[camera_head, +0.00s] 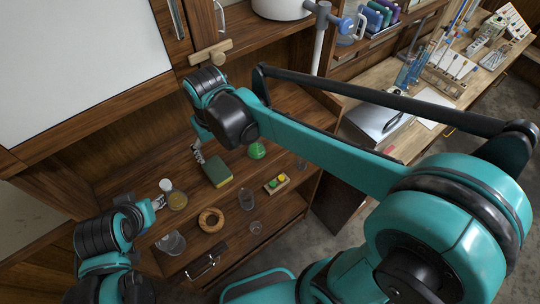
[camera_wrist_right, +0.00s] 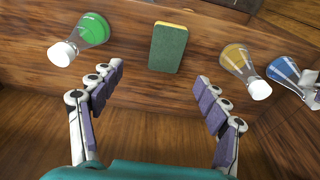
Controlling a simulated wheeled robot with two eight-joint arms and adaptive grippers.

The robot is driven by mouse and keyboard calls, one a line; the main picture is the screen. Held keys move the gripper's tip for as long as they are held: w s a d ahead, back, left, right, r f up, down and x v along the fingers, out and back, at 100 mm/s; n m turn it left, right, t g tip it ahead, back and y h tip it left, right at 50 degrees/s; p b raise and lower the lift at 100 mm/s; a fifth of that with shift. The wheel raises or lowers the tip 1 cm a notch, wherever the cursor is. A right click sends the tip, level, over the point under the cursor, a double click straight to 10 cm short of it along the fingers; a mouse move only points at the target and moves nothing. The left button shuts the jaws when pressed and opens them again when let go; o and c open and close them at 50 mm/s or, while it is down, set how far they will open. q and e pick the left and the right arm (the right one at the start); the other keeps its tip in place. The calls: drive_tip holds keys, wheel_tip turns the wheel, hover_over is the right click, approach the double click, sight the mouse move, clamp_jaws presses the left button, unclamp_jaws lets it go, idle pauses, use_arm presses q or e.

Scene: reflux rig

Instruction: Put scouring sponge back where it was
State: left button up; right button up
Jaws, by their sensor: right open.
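The scouring sponge (camera_head: 216,172), dark green on top with a yellow edge, lies on the wooden shelf in the middle of the head view. In the right wrist view the sponge (camera_wrist_right: 168,48) shows beyond the fingertips, between their lines, with nothing touching it. My right gripper (camera_wrist_right: 160,82) is open and empty. In the head view my right gripper (camera_head: 198,150) hangs just behind and left of the sponge, partly hidden by its own wrist. My left gripper (camera_head: 158,203) is at the lower left, close to a yellow flask; its jaw state is unclear.
A green flask (camera_head: 257,150) stands right of the sponge and a yellow flask (camera_head: 177,200) left of it. A cork ring (camera_head: 211,219), glass beakers (camera_head: 246,199) and a small block with coloured pieces (camera_head: 277,184) stand nearby. A blue flask (camera_wrist_right: 288,72) is beside my left gripper.

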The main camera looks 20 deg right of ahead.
drive_tip(key=s+d+m+t, duration=0.1)
drive_tip(key=s+d+t, duration=0.1)
drive_tip(key=s+d, duration=0.3)
drive_tip(key=s+d+m+t, duration=0.2)
drive_tip(key=s+d, duration=0.3)
drive_tip(key=d, duration=0.6)
drive_tip(key=shift+s+f+t+h, duration=0.15)
drive_tip(key=shift+f+t+h, duration=0.15)
drive_tip(key=shift+t, duration=0.4)
drive_tip(key=shift+a, duration=0.1)
